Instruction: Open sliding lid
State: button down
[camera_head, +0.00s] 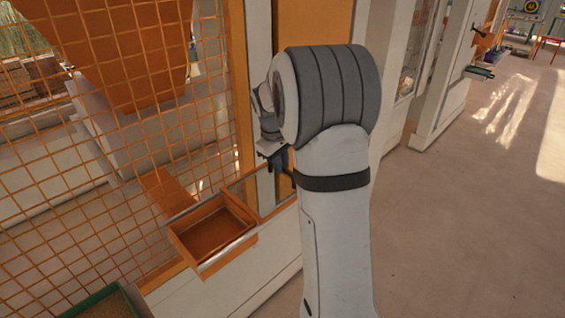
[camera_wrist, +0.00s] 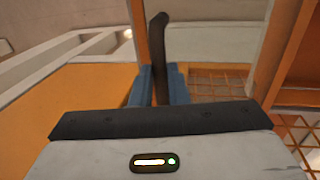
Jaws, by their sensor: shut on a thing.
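My gripper (camera_wrist: 159,85) shows in the wrist view with its two blue fingers shut on a dark upright bar-like handle (camera_wrist: 157,40). The handle rises between the fingers and bends at its top. An orange panel (camera_wrist: 65,95) lies behind and left of the fingers; I cannot tell for sure that it is the sliding lid. In the head view my gripper (camera_head: 279,162) is at the orange and white frame, mostly hidden by my wrist.
An orange tray (camera_head: 210,231) with a metal rim juts out left of and below my gripper. An orange wire mesh (camera_head: 75,185) fills the left side. A green-edged bin (camera_head: 103,303) is at the bottom left. Open floor (camera_head: 460,210) lies to the right.

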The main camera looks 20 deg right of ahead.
jog(key=c, duration=1.4)
grip_release()
jog(key=shift+a, duration=0.15)
notch_tip(320, 180, up, 8)
jog(key=a, duration=0.1)
jog(key=shift+s+a+f+b, duration=0.15)
jog(key=shift+s+a+b, duration=0.1)
jog(key=shift+b, duration=0.2)
jog(key=s+a+f+m, duration=0.1)
jog(key=s+a, duration=0.3)
jog(key=s, duration=0.5)
jog(key=s+a+f+m+t+y, duration=0.1)
jog(key=s+a, duration=0.3)
jog(key=s, duration=0.5)
jog(key=s+a+f+m+t+y, duration=0.1)
jog(key=s+a, duration=0.3)
jog(key=s, duration=0.5)
jog(key=shift+a+f+m, duration=0.25)
jog(key=shift+f+m, duration=0.05)
jog(key=shift+m, duration=0.2)
